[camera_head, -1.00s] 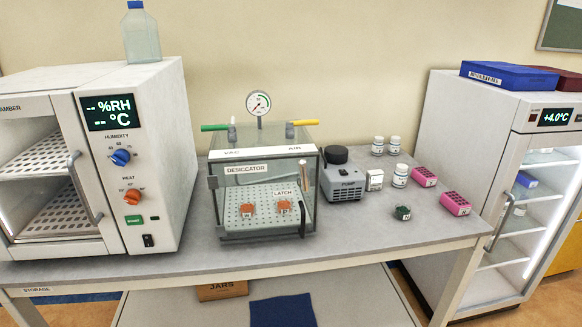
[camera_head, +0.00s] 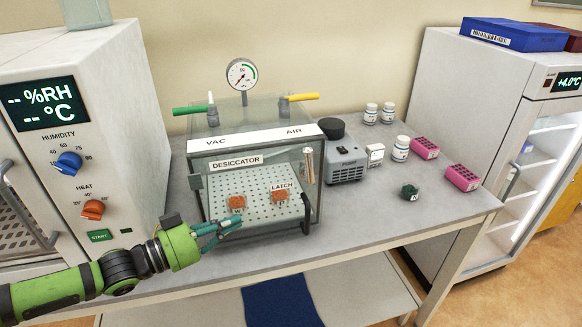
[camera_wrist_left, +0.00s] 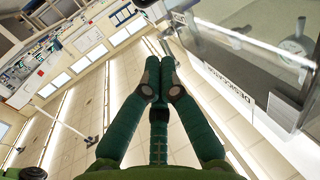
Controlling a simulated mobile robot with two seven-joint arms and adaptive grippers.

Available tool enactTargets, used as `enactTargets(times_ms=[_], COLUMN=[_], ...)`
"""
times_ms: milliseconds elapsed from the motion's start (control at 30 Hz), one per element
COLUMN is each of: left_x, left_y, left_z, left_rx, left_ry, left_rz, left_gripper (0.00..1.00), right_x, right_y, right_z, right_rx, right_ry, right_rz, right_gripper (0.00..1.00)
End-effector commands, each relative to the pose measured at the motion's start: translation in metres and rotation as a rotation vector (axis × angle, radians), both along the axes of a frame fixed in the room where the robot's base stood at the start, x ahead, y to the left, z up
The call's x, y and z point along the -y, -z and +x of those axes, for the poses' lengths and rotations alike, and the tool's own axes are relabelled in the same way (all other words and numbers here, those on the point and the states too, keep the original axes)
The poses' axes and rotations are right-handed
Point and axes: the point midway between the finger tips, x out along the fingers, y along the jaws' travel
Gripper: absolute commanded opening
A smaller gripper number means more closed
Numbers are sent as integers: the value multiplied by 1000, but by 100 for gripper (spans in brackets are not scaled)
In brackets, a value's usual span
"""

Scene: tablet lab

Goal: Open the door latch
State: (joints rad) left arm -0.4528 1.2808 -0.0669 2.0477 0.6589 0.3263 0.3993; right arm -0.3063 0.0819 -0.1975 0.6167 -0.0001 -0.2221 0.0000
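The desiccator (camera_head: 255,160) is a clear box on the bench, its door shut. A "LATCH" label (camera_head: 282,187) is on the right of its front. Beside it, at the door's right edge, is an upright metal piece (camera_head: 308,165), probably the latch, above a black handle (camera_head: 306,212). My left gripper (camera_head: 232,226) is in front of the desiccator's lower left front, apart from the metal piece. In the left wrist view its fingers (camera_wrist_left: 158,72) meet at the tips with nothing seen between them; the desiccator's label (camera_wrist_left: 230,92) is to the right. My right gripper is not in view.
The humidity chamber (camera_head: 105,60) stands close on the left. A grey pump (camera_head: 346,163), white bottles (camera_head: 400,148) and pink racks (camera_head: 462,177) are on the right. VAC and AIR valves (camera_head: 284,105) and a gauge (camera_head: 242,75) top the desiccator. The bench front (camera_head: 400,215) is clear.

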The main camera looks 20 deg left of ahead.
Motion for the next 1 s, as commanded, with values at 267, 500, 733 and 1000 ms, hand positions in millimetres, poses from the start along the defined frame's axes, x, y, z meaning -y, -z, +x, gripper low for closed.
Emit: enactTargets(times_ms=[267,500,733,1000], left_x=[14,20,30,42], left_y=[-67,-69,-70,-76], left_z=[-4,2,12,25], left_rx=[104,112,113,112], left_ry=[146,150,149,147], left_rz=[-105,-111,-110,-111], left_gripper=[0,0,0,0], right_x=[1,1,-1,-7], right_y=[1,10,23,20], right_z=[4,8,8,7], right_rx=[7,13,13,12], right_ry=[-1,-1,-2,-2], right_rz=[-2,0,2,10], right_gripper=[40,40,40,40])
